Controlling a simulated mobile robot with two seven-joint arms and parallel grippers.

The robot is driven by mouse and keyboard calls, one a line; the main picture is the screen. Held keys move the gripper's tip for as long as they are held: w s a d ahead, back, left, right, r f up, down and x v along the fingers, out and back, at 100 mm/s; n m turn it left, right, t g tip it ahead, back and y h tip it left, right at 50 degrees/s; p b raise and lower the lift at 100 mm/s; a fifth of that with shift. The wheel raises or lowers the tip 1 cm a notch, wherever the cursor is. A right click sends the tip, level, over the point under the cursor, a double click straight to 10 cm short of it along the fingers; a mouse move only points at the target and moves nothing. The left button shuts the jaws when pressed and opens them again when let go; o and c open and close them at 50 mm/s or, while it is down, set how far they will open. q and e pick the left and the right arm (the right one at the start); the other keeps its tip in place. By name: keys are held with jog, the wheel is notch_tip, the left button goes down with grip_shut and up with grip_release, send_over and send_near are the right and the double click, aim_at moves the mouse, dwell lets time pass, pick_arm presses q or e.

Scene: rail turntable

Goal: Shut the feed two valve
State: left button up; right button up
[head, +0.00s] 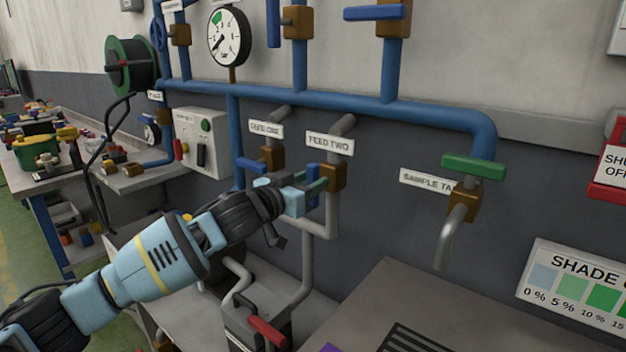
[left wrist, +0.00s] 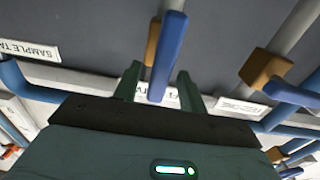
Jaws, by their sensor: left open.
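The feed two valve has a brown body (head: 334,178) below the FEED TWO label (head: 330,144) and a blue lever (head: 312,172). In the left wrist view the blue lever (left wrist: 168,50) reaches down between the two fingers of my left gripper (left wrist: 157,72). My left gripper (head: 314,186) is open at this lever in the head view, partly covering it. The fingers stand on either side of the lever's end, with a gap visible; whether either one touches it is unclear. My right gripper is out of view.
The feed one valve (head: 272,158), with its own blue lever (head: 250,165), is close on the left. The sample tap's green handle (head: 473,167) is to the right. Blue pipes (head: 330,100) run above, and a grey bench top (head: 385,290) lies below.

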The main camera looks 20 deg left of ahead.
pick_arm(q)
jog(key=shift+x, duration=0.8)
grip_shut()
